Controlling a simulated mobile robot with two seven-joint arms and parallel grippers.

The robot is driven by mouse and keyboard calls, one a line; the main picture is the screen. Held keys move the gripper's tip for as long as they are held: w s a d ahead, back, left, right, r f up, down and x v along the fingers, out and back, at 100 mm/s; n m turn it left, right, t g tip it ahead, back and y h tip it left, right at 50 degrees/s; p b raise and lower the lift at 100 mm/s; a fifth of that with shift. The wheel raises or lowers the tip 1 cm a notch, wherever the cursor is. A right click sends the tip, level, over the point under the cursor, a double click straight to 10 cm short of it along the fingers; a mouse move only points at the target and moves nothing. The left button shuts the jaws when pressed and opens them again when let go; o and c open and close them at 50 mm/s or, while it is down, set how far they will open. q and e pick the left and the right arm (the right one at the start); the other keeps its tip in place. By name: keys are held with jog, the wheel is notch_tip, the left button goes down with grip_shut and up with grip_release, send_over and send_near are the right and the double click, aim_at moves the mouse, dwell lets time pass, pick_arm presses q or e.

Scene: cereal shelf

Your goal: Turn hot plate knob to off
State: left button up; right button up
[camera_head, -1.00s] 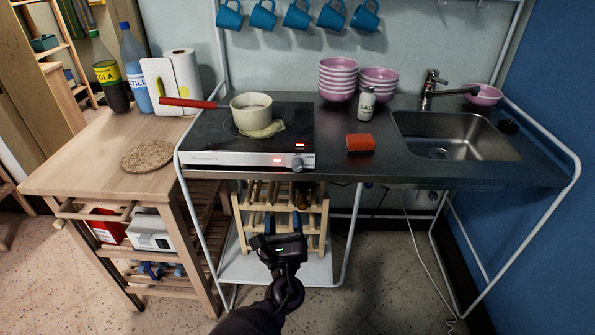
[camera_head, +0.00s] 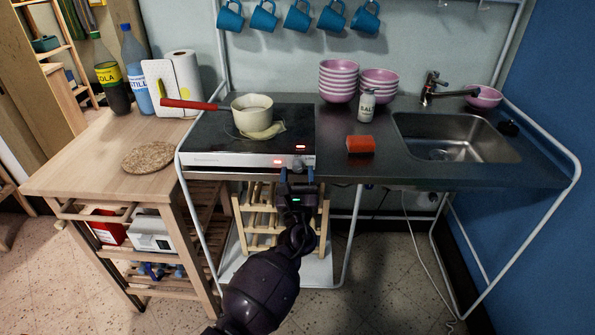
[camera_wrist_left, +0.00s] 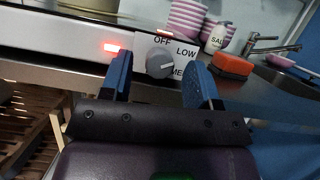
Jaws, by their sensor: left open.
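The hot plate (camera_head: 210,133) sits at the left of the counter, with a lit red light on its front panel. Its grey knob (camera_head: 298,163) is at the right end of that panel. In the left wrist view the knob (camera_wrist_left: 160,60) shows with the labels OFF, LOW and MED around it; I cannot tell which one it points to. My left gripper (camera_head: 297,173) is open just before the panel. Its blue fingers (camera_wrist_left: 160,68) appear on either side of the knob; contact is not clear. My right gripper is not in view.
A cream saucepan (camera_head: 251,113) with a red handle stands on the hot plate. A red sponge (camera_head: 360,145), a salt shaker (camera_head: 366,108) and stacked pink bowls (camera_head: 338,82) are to the right. A wooden rack (camera_head: 262,215) stands below the counter.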

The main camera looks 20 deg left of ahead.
pick_arm(q)
jog(key=shift+w+a+r, duration=0.2)
jog(key=shift+w, duration=0.3)
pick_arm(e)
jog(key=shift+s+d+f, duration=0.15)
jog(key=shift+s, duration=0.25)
pick_arm(q)
jog(key=c, duration=0.9)
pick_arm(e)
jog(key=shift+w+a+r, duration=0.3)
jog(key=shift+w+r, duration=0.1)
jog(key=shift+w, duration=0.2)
pick_arm(q)
jog(key=shift+c, duration=0.2)
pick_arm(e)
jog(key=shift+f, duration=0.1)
